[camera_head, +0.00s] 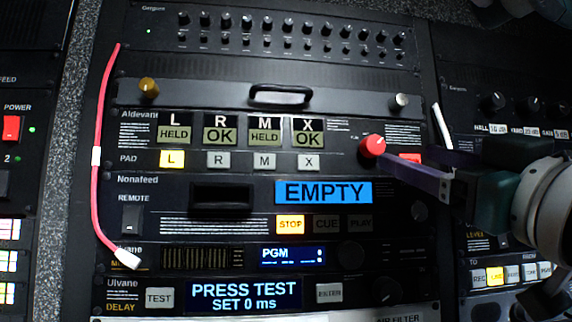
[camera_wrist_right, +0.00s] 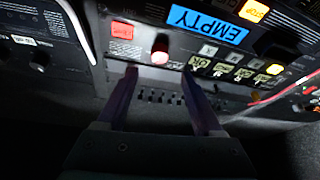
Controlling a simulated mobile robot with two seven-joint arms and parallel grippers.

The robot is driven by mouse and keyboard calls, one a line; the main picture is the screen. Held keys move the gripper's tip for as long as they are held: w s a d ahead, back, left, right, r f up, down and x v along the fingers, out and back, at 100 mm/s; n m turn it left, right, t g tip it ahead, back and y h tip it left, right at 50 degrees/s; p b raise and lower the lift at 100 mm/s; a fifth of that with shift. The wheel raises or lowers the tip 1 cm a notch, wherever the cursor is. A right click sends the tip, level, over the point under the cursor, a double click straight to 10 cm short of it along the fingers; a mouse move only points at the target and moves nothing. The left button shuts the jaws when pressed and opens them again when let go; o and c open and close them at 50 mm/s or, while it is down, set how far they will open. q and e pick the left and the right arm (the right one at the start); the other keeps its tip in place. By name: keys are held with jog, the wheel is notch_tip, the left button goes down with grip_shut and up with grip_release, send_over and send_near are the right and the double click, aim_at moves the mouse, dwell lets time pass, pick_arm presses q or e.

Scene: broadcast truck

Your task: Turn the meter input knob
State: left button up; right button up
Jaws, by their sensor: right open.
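The meter unit has a bar display (camera_head: 203,257), a blue PGM screen (camera_head: 292,256) and a dark round knob (camera_head: 352,254) to the right of the screen. Its pointer direction is too dark to read. My right gripper (camera_head: 388,166) comes in from the right, higher up, with purple fingers close to a red knob (camera_head: 373,146) on the Aldevane panel. In the right wrist view the two fingers (camera_wrist_right: 158,74) are open and apart, with the red knob (camera_wrist_right: 160,52) ahead in the gap. Nothing is held. My left gripper is not in view.
A blue EMPTY screen (camera_head: 323,192) and a lit STOP button (camera_head: 290,225) lie between the red knob and the meter unit. A red button (camera_head: 410,158) is by my fingers. A pink cable (camera_head: 97,190) hangs at the left, and a handle (camera_head: 280,95) sticks out above.

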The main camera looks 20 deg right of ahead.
aim_at(378, 147)
jog(key=p+x, duration=0.4)
jog(key=x, duration=0.3)
jog(key=shift+w+d+r, duration=0.1)
jog(key=shift+w+r, duration=0.05)
jog(key=shift+w, duration=0.4)
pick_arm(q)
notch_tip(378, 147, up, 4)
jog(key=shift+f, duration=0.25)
pick_arm(e)
jog(key=shift+c, duration=1.2)
grip_shut()
